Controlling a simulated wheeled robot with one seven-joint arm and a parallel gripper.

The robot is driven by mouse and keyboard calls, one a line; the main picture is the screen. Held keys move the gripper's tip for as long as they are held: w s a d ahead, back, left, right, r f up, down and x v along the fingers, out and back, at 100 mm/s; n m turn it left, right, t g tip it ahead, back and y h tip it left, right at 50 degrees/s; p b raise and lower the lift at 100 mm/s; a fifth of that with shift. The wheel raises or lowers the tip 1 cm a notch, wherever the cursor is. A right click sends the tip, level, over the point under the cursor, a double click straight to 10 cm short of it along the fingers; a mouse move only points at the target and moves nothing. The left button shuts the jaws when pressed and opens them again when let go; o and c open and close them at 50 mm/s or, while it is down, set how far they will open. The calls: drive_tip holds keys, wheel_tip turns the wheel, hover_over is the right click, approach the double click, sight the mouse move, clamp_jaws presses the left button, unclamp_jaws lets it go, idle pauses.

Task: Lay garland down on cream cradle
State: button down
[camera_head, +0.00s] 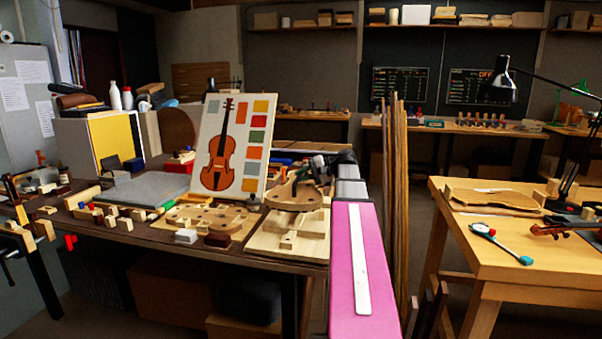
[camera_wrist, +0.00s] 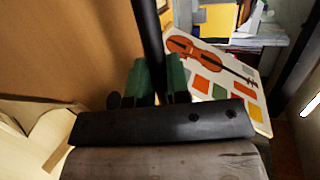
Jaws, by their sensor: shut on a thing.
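The garland (camera_head: 293,198) is a brown violin-shaped piece in the head view, just left of my pink arm. It shows above the cream cradle (camera_head: 262,240), a pale board with blocks on the front of the dark bench. I cannot tell whether they touch. In the wrist view my gripper (camera_wrist: 158,80) has green pads shut on a thin dark upright strip, which appears to be the garland's edge. Pale cream parts (camera_wrist: 25,125), likely the cradle, show at lower left there. My arm hides the garland's right end and most of the gripper in the head view.
A violin picture board (camera_head: 235,145) stands behind and left of the garland. A pale wooden form (camera_head: 205,220) and small blocks crowd the bench to the left. A yellow-topped table (camera_head: 470,258) stands at right beyond upright wooden strips (camera_head: 396,200).

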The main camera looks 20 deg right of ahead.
drive_tip(key=shift+f, duration=4.25)
drive_tip(key=shift+d, duration=0.1)
drive_tip(key=shift+f, duration=0.2)
drive_tip(key=c, duration=1)
unclamp_jaws()
drive_tip(key=shift+s, duration=0.1)
drive_tip(key=v, duration=1)
drive_tip(key=shift+s+d+r, duration=0.1)
drive_tip(key=shift+d, duration=0.25)
